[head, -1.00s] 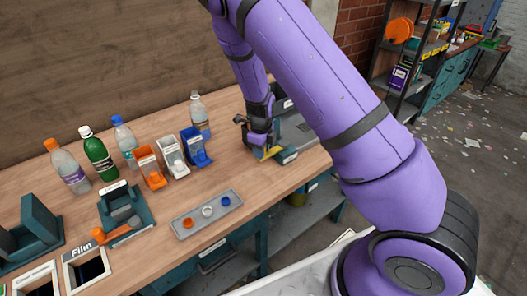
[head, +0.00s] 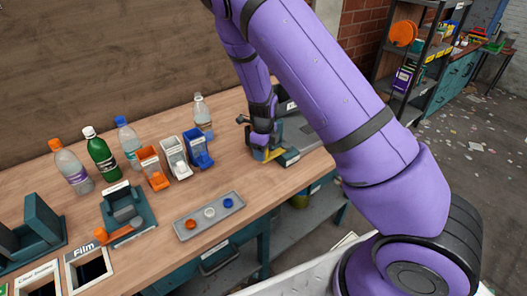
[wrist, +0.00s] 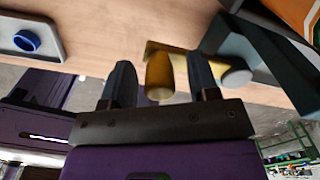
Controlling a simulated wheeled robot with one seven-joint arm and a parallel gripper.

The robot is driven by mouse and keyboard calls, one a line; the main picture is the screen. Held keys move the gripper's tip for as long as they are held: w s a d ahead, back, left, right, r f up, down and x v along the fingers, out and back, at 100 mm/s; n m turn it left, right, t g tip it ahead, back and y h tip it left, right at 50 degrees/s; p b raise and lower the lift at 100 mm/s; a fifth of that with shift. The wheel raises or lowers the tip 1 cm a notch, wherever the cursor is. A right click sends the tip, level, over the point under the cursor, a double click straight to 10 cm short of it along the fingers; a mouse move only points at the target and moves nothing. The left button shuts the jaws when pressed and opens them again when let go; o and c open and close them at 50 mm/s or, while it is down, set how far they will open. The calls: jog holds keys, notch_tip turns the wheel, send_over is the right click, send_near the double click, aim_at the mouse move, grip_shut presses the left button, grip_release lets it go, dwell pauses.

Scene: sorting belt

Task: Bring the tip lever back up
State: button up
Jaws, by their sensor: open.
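The yellow lever (head: 274,154) sits low on the front of the teal-grey machine (head: 291,158) at the right end of the bench. In the wrist view it shows as a yellow arm with a round yellow handle (wrist: 160,76) and a grey round hub (wrist: 237,77) at the machine's side. My gripper (head: 262,157) is at the lever in the head view. In the wrist view my gripper (wrist: 162,84) is open, with one dark finger on each side of the handle. Gaps show between handle and fingers. My arm hides part of the machine.
A grey tray with three coloured caps (head: 209,222) lies left of the machine; its blue cap (wrist: 27,40) shows in the wrist view. Small orange, white and blue bins (head: 174,158) and several bottles (head: 102,155) stand farther back. A teal stand with an orange lever (head: 130,213) is at left.

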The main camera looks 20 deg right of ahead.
notch_tip(320, 180, up, 10)
jog(key=shift+r, duration=0.2)
dwell(0.6)
jog(key=shift+s+r, duration=0.15)
jog(key=shift+r, duration=0.15)
jog(key=s+d+r+n+t+y, duration=0.1)
jog(key=s+r+n+y, duration=0.1)
jog(key=s+r+n, duration=0.7)
jog(key=s+r+n+t+y, duration=0.1)
jog(key=s+r+n, duration=0.45)
jog(key=r, duration=0.65)
jog(key=s+d+r+n+t+h, duration=0.1)
jog(key=s+r+n, duration=0.3)
jog(key=s+n, duration=0.2)
jog(key=s+d+r+n+t+h, duration=0.1)
jog(key=s+r+n+t+h, duration=0.1)
jog(key=s+n, duration=0.5)
jog(key=shift+s+r, duration=0.9)
jog(key=shift+s, duration=1.05)
jog(key=shift+n, duration=0.25)
